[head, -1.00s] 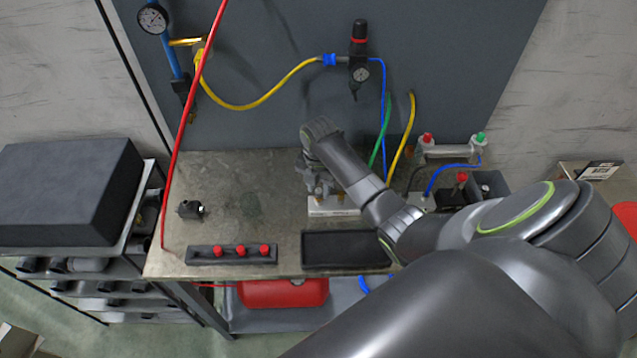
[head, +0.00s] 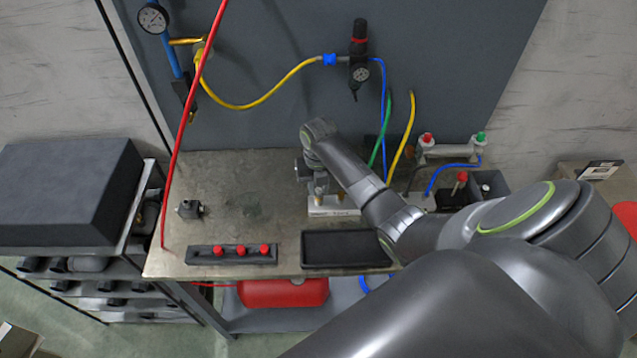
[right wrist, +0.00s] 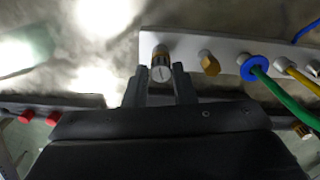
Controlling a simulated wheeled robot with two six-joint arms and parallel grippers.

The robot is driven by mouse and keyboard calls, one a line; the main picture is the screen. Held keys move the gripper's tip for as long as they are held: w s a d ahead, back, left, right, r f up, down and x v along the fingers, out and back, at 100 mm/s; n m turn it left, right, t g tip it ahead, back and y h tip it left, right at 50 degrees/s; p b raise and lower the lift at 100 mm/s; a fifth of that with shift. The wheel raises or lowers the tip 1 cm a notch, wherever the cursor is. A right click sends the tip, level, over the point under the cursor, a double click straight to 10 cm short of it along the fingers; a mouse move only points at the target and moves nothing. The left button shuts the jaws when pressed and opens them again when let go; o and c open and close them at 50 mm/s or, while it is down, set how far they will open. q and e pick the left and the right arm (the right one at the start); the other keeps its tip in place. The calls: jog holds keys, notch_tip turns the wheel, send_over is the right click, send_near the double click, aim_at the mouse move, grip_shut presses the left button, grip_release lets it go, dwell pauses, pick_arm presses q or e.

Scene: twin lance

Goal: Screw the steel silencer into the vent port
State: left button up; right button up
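The steel silencer (right wrist: 160,68) stands at the left end of the pale manifold block (right wrist: 230,45) in the right wrist view, with a tan band around it. It seems seated in a port there; its threads are hidden. A brass fitting (right wrist: 209,63) stands to its right. My right gripper (right wrist: 159,70) has one finger on each side of the silencer, with a thin gap visible at the left finger. In the head view my right gripper (head: 313,178) is above the left end of the manifold (head: 328,209), partly hidden by its wrist. My left gripper is not in view.
A black rack (head: 205,257) with red plugs and an empty dark tray (head: 345,249) lie along the bench's front edge. A small black block (head: 190,209) sits at left. Green (head: 380,140) and yellow (head: 408,130) hoses rise beside my right arm. The bench's left middle is clear.

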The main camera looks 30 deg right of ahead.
grip_shut()
jog(key=m, duration=1)
jog(key=shift+m, duration=0.3)
jog(key=m, duration=1.1)
jog(key=shift+f, duration=0.1)
jog(key=o, duration=0.7)
grip_release()
